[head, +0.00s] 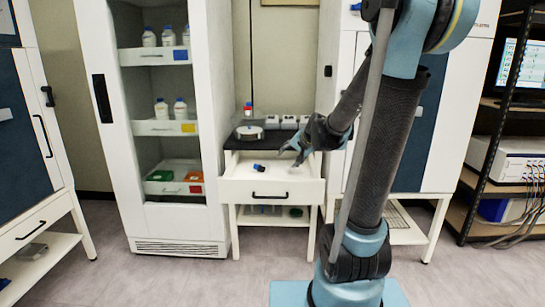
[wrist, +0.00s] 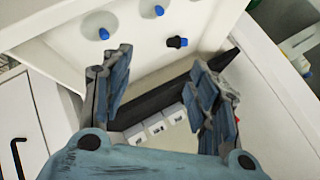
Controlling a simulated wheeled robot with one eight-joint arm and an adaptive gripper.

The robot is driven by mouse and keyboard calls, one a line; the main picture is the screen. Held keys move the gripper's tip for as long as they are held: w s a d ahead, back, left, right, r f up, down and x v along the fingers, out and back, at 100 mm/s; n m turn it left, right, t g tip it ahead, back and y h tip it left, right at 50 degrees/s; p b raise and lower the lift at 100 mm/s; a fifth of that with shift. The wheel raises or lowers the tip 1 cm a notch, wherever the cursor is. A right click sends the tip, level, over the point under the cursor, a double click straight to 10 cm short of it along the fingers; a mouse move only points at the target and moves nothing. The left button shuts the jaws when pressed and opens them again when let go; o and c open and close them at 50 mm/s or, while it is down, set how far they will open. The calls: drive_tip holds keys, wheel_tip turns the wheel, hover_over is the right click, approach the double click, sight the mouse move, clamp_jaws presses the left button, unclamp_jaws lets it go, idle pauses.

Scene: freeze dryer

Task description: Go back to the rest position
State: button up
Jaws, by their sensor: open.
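My gripper (head: 290,153) hangs open over the pulled-out white drawer (head: 297,191) of the small bench in the head view. In the wrist view its two fingers stand wide apart, with nothing between the fingertips (wrist: 163,72). A small dark item with a blue part (head: 259,168) lies in the drawer, left of the gripper. My arm rises from its base on the right and reaches left and down to the drawer. In the wrist view several blue-topped pieces show on a white surface, one of them a dark-bodied piece (wrist: 177,42).
On the dark bench top (head: 232,143) are a round device (head: 250,132), a red-capped bottle (head: 248,109) and white blocks (head: 288,122). An open white cabinet (head: 208,215) with bottles stands left. A shelf rack (head: 465,213) with a monitor stands right. The floor in front is clear.

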drive_tip(key=s+d+r+n+g+h, duration=0.1)
drive_tip(key=s+d+n+h, duration=0.15)
drive_tip(key=s+d, duration=0.5)
drive_tip(key=s+d+n+h, duration=0.2)
drive_tip(key=s+d+n, duration=0.15)
drive_tip(key=s, duration=0.65)
drive_tip(key=s+f+g, duration=0.5)
drive_tip(key=s+f, duration=0.5)
drive_tip(key=s, duration=0.5)
drive_tip(key=shift+s+d+f+m, duration=0.25)
drive_tip(key=shift+d+f+m, duration=0.05)
drive_tip(key=shift+f+m, duration=0.1)
drive_tip(key=shift+w+f, duration=0.15)
drive_tip(key=shift+w, duration=0.35)
